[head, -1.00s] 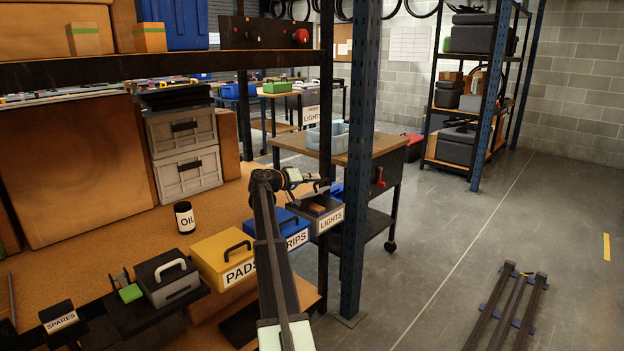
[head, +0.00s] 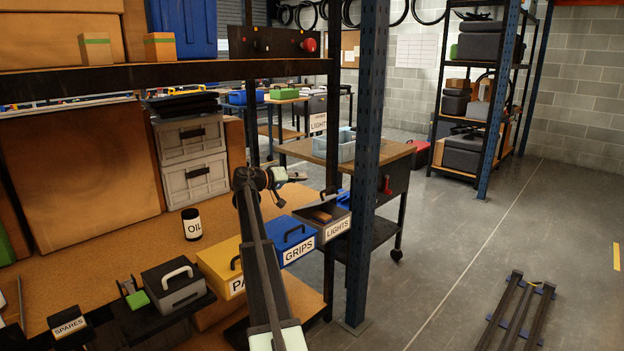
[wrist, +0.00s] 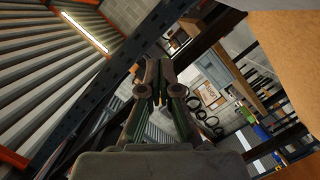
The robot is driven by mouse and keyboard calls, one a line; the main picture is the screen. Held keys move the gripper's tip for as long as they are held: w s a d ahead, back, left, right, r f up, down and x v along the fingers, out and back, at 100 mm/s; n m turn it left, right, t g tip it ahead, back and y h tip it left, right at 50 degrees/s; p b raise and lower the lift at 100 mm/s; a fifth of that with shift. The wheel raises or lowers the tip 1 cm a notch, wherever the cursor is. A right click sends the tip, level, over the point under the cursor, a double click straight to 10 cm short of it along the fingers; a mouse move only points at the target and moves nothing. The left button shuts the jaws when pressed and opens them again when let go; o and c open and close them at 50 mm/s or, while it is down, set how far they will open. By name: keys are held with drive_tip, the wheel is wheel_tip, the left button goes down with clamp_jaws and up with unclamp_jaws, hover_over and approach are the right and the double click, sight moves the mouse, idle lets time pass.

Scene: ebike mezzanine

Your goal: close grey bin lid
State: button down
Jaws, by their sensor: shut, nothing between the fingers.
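The grey bin labelled LIGHTS (head: 337,229) sits at the right end of the bin row in the head view. Its top is open and a brown item (head: 321,215) shows inside. I cannot make out its lid clearly. My gripper (wrist: 160,88) is shut and empty in the wrist view, pointing away from the camera towards the far wall and racks. In the head view my wrist is above and left of the grey bin, apart from it, and the fingers are hard to make out. The bin does not show in the wrist view.
The blue GRIPS bin (head: 296,252) and yellow bin (head: 222,262), both lidded, stand left of the grey bin. A smaller grey box with a dark lid (head: 172,280) is further left. A blue upright post (head: 365,170) stands close on the right. An OIL can (head: 191,224) stands behind.

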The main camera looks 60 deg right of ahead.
wheel_tip(320, 180, up, 12)
drive_tip(key=s+d+f+m+y+p, duration=0.1)
drive_tip(key=s+d+m+y+p, duration=0.2)
drive_tip(key=p, duration=1.5)
drive_tip(key=d+f+m+y+p, duration=0.1)
drive_tip(key=f+p, duration=0.1)
drive_tip(key=f, duration=0.2)
drive_tip(key=s+d+f+m+y+p, duration=0.1)
drive_tip(key=f, duration=0.3)
drive_tip(key=s+d+f+m+t+y+p, duration=0.1)
drive_tip(key=d+f+p, duration=0.1)
drive_tip(key=f, duration=0.2)
drive_tip(key=shift+f+y+p, duration=0.3)
drive_tip(key=shift+f+p, duration=0.05)
drive_tip(key=shift+f, duration=0.05)
drive_tip(key=shift+s+f, duration=0.15)
drive_tip(key=shift+f, duration=0.4)
